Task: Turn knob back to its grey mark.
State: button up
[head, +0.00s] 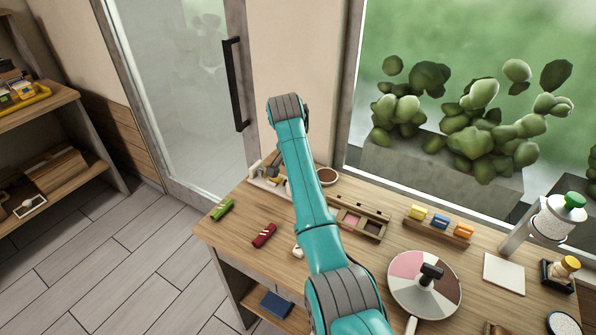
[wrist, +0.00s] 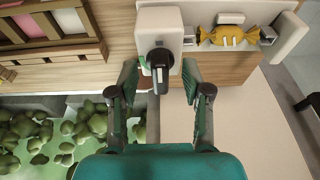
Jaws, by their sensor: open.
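The black knob (wrist: 160,65) shows in the wrist view on a white box (wrist: 160,18). Its long handle points down in the picture, toward my gripper. A bit of green (wrist: 143,62) shows on the box beside the knob. I cannot make out a grey mark. My gripper (wrist: 158,82) is open, one finger on each side of the knob's handle, with gaps between them. I cannot tell how far above the box the fingertips are. In the head view my arm hides this knob and my gripper.
A yellow wrapped candy (wrist: 230,38) lies in a white holder right of the box. A wooden tray (wrist: 50,75) is at left. On the table (head: 235,230) stand a pink, white and brown disc (head: 405,300) and a block with coloured clips (head: 460,237). Plants (head: 480,125) are beyond the window.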

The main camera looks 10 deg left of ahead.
jog(key=shift+r, duration=0.1)
jog(key=shift+v, duration=3.4)
